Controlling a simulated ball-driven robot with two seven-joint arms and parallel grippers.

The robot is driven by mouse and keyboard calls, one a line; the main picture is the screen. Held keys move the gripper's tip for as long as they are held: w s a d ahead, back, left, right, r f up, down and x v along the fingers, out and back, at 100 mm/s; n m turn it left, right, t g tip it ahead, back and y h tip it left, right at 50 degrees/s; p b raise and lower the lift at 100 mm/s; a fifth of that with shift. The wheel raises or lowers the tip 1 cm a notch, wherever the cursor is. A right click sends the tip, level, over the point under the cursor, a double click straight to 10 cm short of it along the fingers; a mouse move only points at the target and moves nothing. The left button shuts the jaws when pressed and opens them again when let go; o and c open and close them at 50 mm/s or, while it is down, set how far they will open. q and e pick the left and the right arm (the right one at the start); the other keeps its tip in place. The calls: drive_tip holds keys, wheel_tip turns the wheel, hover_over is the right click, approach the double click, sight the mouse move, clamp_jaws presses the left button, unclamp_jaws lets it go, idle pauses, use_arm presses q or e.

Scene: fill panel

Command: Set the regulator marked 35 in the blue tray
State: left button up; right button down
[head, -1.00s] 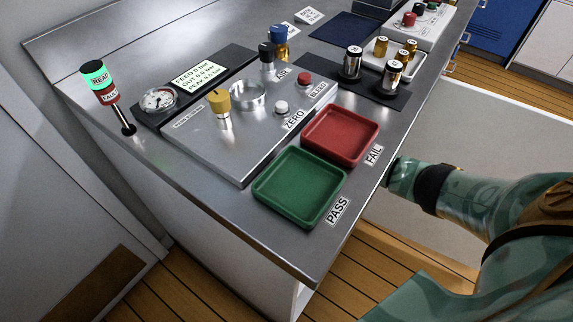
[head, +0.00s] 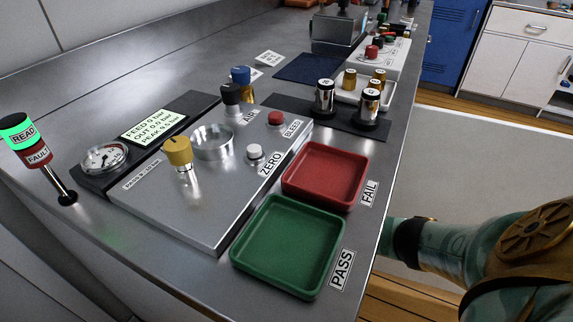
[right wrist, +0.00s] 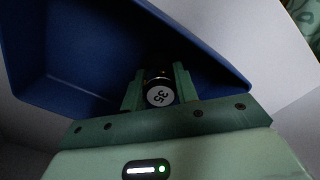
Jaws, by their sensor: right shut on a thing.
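My right gripper (right wrist: 158,84) is shut on the regulator marked 35 (right wrist: 160,96) in the right wrist view. The regulator is dark with a pale round end, and its number faces the camera. The blue tray (right wrist: 60,55) lies beyond the fingers, its slanted walls showing around them. I cannot tell whether the regulator touches the tray floor, which is in deep shadow. In the head view the blue tray and my right gripper are hidden; only my right arm shows at the right, by the bench edge. My left gripper is in neither current view.
On the bench are a green PASS tray (head: 288,290), a red FAIL tray (head: 325,174) and a metal test panel (head: 215,215) with knobs. A signal post (head: 30,140) stands at left.

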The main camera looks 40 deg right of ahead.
drive_tip(key=shift+f, duration=0.2)
drive_tip(key=c, duration=1.1)
unclamp_jaws()
use_arm(q)
drive_tip(key=shift+w, duration=0.2)
use_arm(e)
drive_tip(key=shift+r, duration=0.15)
wheel_tip(320, 180, up, 7)
drive_tip(key=p, duration=0.5)
drive_tip(key=shift+r, duration=0.35)
use_arm(q)
drive_tip(key=shift+n+h, duration=0.4)
drive_tip(key=shift+n, duration=0.3)
drive_tip(key=s+d+r, duration=0.2)
drive_tip(key=s, duration=0.1)
drive_tip(key=shift+d+r, duration=0.15)
drive_tip(key=shift+r, duration=0.2)
use_arm(e)
drive_tip(key=shift+f, duration=0.15)
